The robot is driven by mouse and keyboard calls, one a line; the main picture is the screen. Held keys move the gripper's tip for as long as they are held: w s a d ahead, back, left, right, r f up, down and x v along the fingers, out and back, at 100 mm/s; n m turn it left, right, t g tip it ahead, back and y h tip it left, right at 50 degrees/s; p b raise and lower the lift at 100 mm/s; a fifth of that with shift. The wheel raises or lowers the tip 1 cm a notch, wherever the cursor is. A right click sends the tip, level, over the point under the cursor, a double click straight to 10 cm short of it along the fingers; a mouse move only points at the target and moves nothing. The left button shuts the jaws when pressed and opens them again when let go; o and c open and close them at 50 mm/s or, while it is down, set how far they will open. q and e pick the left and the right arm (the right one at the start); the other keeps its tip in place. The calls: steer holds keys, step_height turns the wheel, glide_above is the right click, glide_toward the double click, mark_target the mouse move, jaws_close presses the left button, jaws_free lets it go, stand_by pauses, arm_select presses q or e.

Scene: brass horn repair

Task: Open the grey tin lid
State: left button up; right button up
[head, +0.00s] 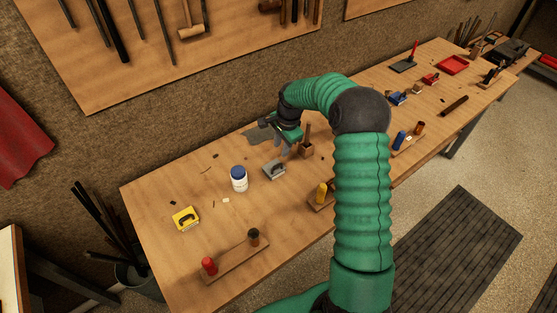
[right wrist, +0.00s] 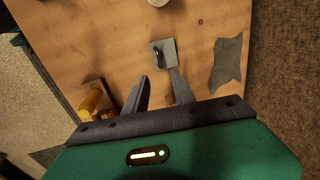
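The grey tin (head: 273,170) stands on the workbench near the middle of the head view, right of a white jar. In the right wrist view the grey tin (right wrist: 170,46) shows from above, with a dark loop handle on its lid. The lid looks flat and closed. My right gripper (head: 284,150) is above and just behind the tin in the head view. In the right wrist view the gripper (right wrist: 160,80) has its two fingers apart with nothing between them, and the tin lies just beyond the fingertips. My left gripper does not show.
A white jar with a blue lid (head: 238,179) and a yellow tin (head: 185,218) stand to the left. A wooden block with a tool (head: 306,149) is close on the right. A grey cloth (right wrist: 227,62) lies near the wall. A yellow-handled piece (head: 322,193) stands near the front edge.

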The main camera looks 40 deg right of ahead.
mark_target(278, 165)
steer(key=f, duration=0.3)
steer(key=w+f, duration=0.1)
steer(key=f, duration=0.3)
steer(key=w+f+p, duration=0.1)
steer(key=f, duration=0.2)
steer(key=shift+d+f, duration=0.35)
steer(key=shift+d, duration=0.05)
steer(key=shift+a+r, duration=0.1)
steer(key=shift+a, duration=0.15)
steer(key=shift+c, duration=0.8)
steer(key=c, duration=0.5)
jaws_close()
steer(key=shift+d+r, duration=0.1)
steer(key=shift+d, duration=0.05)
